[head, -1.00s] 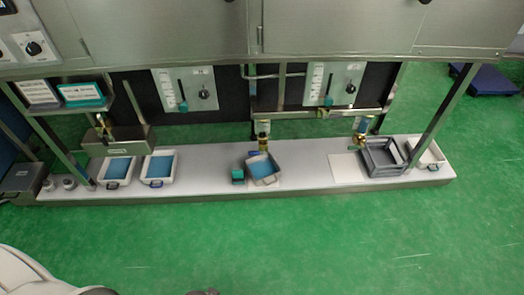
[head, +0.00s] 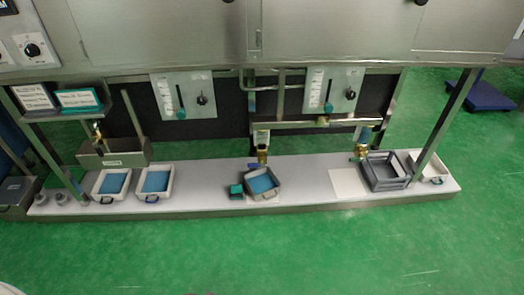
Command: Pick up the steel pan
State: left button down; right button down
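A grey, metal-looking pan (head: 279,194) sits at an angle near the middle of the long pale shelf (head: 215,191). It has blue contents and a dark handle at its front. I take it to be the steel pan. A brass-coloured valve outlet (head: 262,155) hangs just behind and above it. A small green block (head: 236,190) stands close at its left. Neither of my grippers is recognisable in the head view. Only slivers show at the bottom edge, too little to identify.
Two white pans with blue contents, the left one (head: 97,190) and the right one (head: 141,188), stand on the left. A grey crate (head: 386,181) and a white pan (head: 437,177) are at the right. Posts rise near both shelf ends. Green floor (head: 300,250) in front is clear.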

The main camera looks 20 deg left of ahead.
aim_at(262, 182)
jog(key=i, duration=0.25)
jog(key=i+l+u, duration=0.15)
jog(key=i+u, duration=0.15)
jog(key=i, duration=0.2)
jog(key=i+l+u, duration=0.3)
jog(key=i, duration=0.2)
